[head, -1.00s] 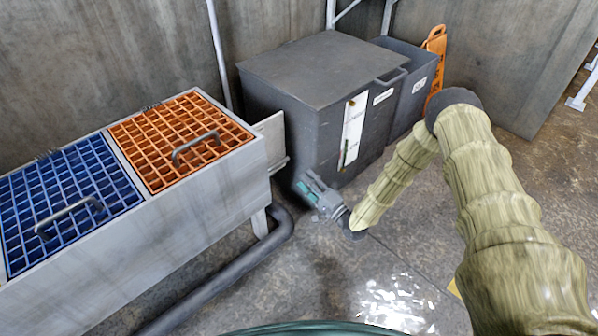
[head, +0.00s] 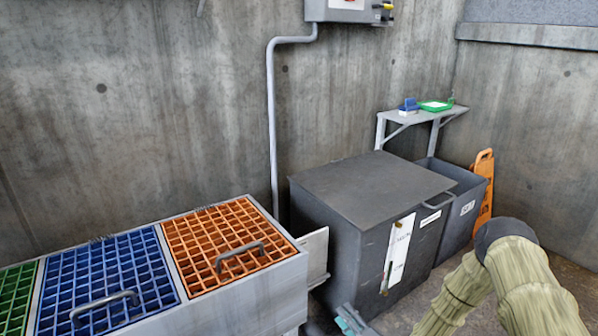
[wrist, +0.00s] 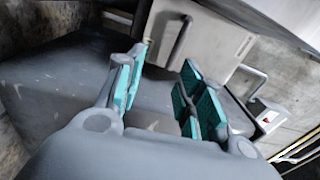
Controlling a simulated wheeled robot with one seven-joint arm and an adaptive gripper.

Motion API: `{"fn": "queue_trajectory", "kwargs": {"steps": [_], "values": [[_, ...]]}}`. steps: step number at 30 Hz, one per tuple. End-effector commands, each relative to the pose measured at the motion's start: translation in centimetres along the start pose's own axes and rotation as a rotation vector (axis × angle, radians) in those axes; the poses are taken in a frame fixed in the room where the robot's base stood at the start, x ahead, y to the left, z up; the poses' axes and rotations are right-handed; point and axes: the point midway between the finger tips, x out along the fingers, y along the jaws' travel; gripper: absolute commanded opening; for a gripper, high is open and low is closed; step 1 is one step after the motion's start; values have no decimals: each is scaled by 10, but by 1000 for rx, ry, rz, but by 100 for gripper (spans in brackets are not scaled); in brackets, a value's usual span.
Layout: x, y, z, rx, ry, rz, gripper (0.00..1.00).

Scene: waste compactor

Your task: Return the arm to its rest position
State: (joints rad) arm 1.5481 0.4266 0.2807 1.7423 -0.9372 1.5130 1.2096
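My arm (head: 500,280), in a yellowish ribbed sleeve, bends at the lower right of the head view. Its lower end runs out of the picture. My gripper shows only partly at the bottom edge of the head view (head: 350,322), low in front of the dark grey lidded bin (head: 370,195). In the wrist view my gripper (wrist: 160,88) has its two teal-padded fingers spread apart with nothing between them. Grey surfaces and a light panel with a dark handle (wrist: 180,40) show beyond the fingers.
A grey cabinet (head: 265,308) with green, blue and orange grid lids stands at left. An open grey bin (head: 455,215) and an orange sign (head: 483,195) stand at right. A wall shelf (head: 425,115) holds a green tray (head: 436,105). A box (head: 348,10) hangs on the wall.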

Motion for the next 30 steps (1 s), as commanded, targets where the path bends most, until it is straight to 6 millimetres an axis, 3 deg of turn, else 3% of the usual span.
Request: {"fn": "queue_trajectory", "kwargs": {"steps": [5,9,13,18,21,27,30], "values": [[-41,35,65,-182,-60,345,37],[-106,59,108,-350,-176,641,37],[-175,65,136,-481,-317,879,37],[-266,54,158,-607,-519,1133,37],[-310,42,165,-652,-622,1243,37],[-378,14,172,-703,-793,1404,37],[-403,-5,175,-716,-862,1460,37]]}}
